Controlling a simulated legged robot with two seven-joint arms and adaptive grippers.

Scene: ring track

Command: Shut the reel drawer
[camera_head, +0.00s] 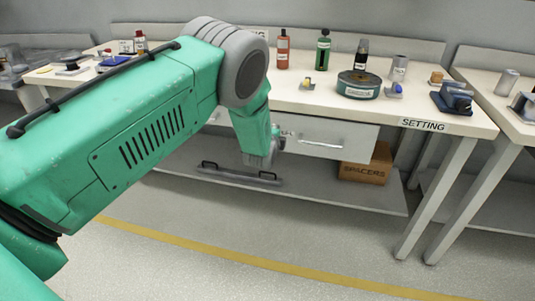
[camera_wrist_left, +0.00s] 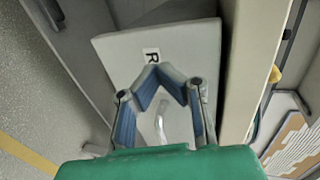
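In the head view, a pale grey drawer front (camera_head: 352,135) with a bar handle (camera_head: 320,144) sits under the SETTING bench top. In the left wrist view, a pale drawer front (camera_wrist_left: 120,60) marked R fills the middle, its handle (camera_wrist_left: 161,122) showing between my fingers. A grey surface shows behind its edge; how far it stands out is unclear. My left gripper (camera_wrist_left: 156,70) faces this front, its blue-padded fingers bent inward and their tips appearing to meet. Contact with the front or handle cannot be told. In the head view, my left arm partly hides the drawer area. My right gripper is not in view.
The bench (camera_head: 423,125) holds a green round tin (camera_head: 358,85), several bottles and small parts. A SPACERS box (camera_head: 366,167) stands on the lower shelf (camera_head: 370,198). A dark bar (camera_head: 240,174) shows by the shelf. Bench legs stand right; floor in front is clear.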

